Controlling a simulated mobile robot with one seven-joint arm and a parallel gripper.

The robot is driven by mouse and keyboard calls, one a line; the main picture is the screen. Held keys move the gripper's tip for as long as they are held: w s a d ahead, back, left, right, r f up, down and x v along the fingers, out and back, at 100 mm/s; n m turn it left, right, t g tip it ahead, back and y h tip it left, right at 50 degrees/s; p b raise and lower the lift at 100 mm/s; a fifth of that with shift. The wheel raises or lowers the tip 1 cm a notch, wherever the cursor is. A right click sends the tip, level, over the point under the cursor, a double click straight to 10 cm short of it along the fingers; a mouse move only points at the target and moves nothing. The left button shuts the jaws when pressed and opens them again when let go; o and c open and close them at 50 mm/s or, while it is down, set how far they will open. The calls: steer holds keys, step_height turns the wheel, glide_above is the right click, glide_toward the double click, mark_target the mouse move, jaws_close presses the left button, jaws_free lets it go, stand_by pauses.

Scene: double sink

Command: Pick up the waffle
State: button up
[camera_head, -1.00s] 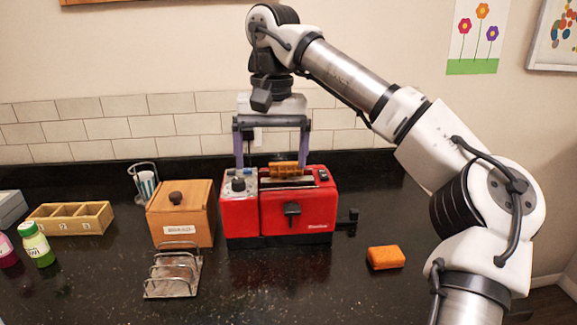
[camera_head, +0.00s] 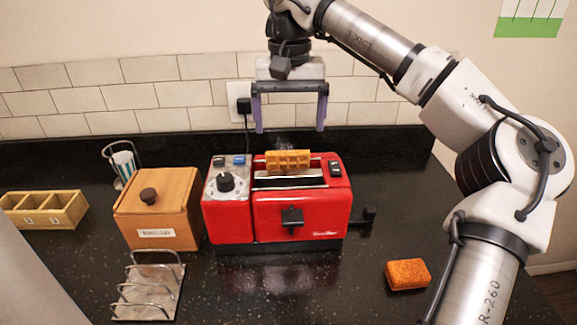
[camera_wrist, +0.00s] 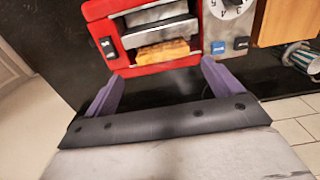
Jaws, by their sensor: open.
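The golden-brown waffle (camera_head: 288,160) stands upright in a slot of the red toaster (camera_head: 290,209), with its upper part showing above the slot and its lower part hidden. The waffle also shows in the wrist view (camera_wrist: 163,50), beyond the fingertips in the toaster's slot. My gripper (camera_head: 290,130) is open and empty, with its two purple fingers spread wide. In the head view it appears above and behind the waffle, apart from it. In the wrist view my gripper (camera_wrist: 163,72) has its fingertips either side of the waffle's width, near the toaster's edge.
A wooden box (camera_head: 165,212) with a knob stands left of the toaster, and a metal toast rack (camera_head: 150,285) lies in front of it. An orange sponge-like block (camera_head: 407,273) lies at right. A wall plug and cord (camera_head: 245,106) are behind. A lever sticks out at the toaster's right.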

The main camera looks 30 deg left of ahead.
mark_target(288, 152)
steer(key=f, duration=0.3)
steer(key=f+p, duration=0.1)
steer(key=f, duration=0.2)
steer(key=f+p, duration=0.1)
steer(key=f, duration=0.3)
steer(key=shift+a, duration=0.25)
steer(key=shift+r, duration=0.1)
steer(key=c, duration=0.5)
